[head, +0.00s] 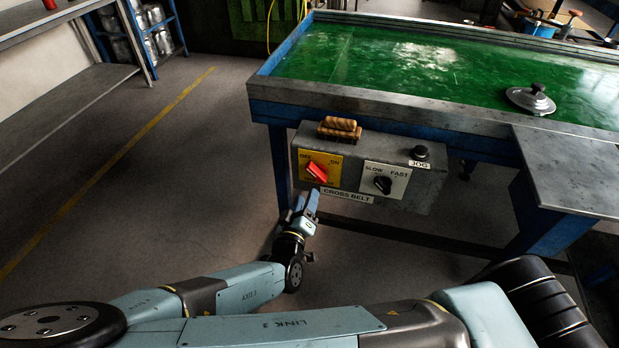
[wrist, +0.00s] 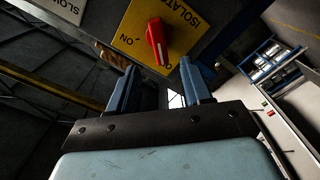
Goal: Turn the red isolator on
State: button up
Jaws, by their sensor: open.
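The red isolator knob (head: 316,172) sits on a yellow plate (head: 333,161) at the left of the grey control box under the table. The plate reads OFF at upper left and ON at upper right. The red handle slants toward OFF. It also shows in the wrist view (wrist: 156,40), beyond my fingertips, with its lower end by the partly hidden OFF lettering. My gripper (head: 308,196) is just below and in front of the box's left end. In the wrist view my gripper (wrist: 159,67) is open and empty, its fingers apart from the knob.
A black SLOW/FAST selector (head: 383,185) sits right of the isolator, and a black JOG button (head: 421,151) on top of the box. A wooden-backed brush (head: 340,128) lies on the box above the isolator. The green belt table (head: 400,66) overhangs behind. Open floor lies left.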

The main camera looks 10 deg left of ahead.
aim_at(315, 176)
jog(key=w, duration=0.8)
jog(key=shift+w+d, duration=0.4)
jog(key=shift+c, duration=0.4)
